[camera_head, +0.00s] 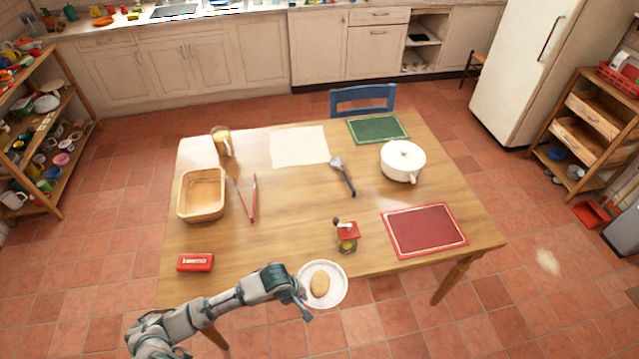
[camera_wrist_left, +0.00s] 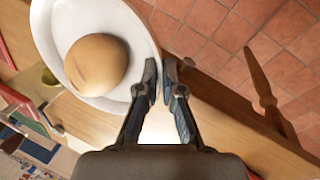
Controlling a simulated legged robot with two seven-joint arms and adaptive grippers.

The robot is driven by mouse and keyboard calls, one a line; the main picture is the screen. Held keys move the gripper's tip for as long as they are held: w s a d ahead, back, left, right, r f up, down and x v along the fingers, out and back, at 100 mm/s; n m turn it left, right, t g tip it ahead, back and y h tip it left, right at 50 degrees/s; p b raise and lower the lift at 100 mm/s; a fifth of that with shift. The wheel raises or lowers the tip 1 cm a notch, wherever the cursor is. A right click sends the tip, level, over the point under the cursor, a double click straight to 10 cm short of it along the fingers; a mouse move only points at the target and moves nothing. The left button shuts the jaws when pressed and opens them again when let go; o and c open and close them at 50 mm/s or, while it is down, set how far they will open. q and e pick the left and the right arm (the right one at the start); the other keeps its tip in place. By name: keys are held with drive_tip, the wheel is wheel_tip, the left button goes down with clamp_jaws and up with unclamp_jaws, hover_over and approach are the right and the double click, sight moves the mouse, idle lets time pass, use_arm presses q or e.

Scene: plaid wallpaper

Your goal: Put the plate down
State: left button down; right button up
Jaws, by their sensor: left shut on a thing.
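A white plate (camera_head: 338,284) with a round brown bun (camera_head: 320,283) on it is held at the table's near edge. My left gripper (camera_head: 299,289) is shut on the plate's left rim. In the left wrist view the plate (camera_wrist_left: 108,103) shows large, with the bun (camera_wrist_left: 96,64) on it, and the gripper's two fingers (camera_wrist_left: 160,88) close on the rim. The wooden table (camera_head: 290,215) lies beyond and beneath; the height of the plate above it is hard to tell. My right gripper is not in view.
Closest to the plate stands a red-topped grinder (camera_head: 347,235). A red mat (camera_head: 424,230) lies to its right, a red box (camera_head: 195,262) at the left. A basket (camera_head: 202,213), tongs (camera_head: 250,208), a ladle (camera_head: 345,177) and a white pot (camera_head: 402,171) are farther back. The table centre is bare.

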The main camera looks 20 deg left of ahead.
sight(269, 264)
use_arm(q)
drive_tip(key=shift+n, duration=0.8)
drive_tip(key=w+a, duration=0.1)
drive_tip(key=a, duration=0.2)
drive_tip(key=w+a, duration=0.1)
drive_tip(key=a, duration=0.2)
drive_tip(key=w+a+f, duration=0.1)
drive_tip(key=w+a, duration=0.1)
drive_tip(key=a, duration=0.1)
drive_tip(key=shift+a, duration=0.25)
drive_tip(key=w+a, duration=0.3)
drive_tip(key=a, duration=0.1)
drive_tip(key=shift+w+f+b, duration=0.1)
drive_tip(key=shift+f+b, duration=0.15)
drive_tip(key=shift+b, duration=0.05)
drive_tip(key=shift+w+a, duration=0.2)
drive_tip(key=shift+a, duration=0.05)
drive_tip(key=shift+w+a+f, duration=0.1)
drive_tip(key=shift+a, duration=0.1)
drive_tip(key=shift+f, duration=0.35)
drive_tip(key=f, duration=0.3)
drive_tip(key=shift+a, duration=0.2)
drive_tip(key=c, duration=1.6)
unclamp_jaws()
drive_tip(key=shift+c, duration=0.2)
drive_tip(key=shift+o, duration=0.2)
drive_tip(key=shift+r, duration=0.1)
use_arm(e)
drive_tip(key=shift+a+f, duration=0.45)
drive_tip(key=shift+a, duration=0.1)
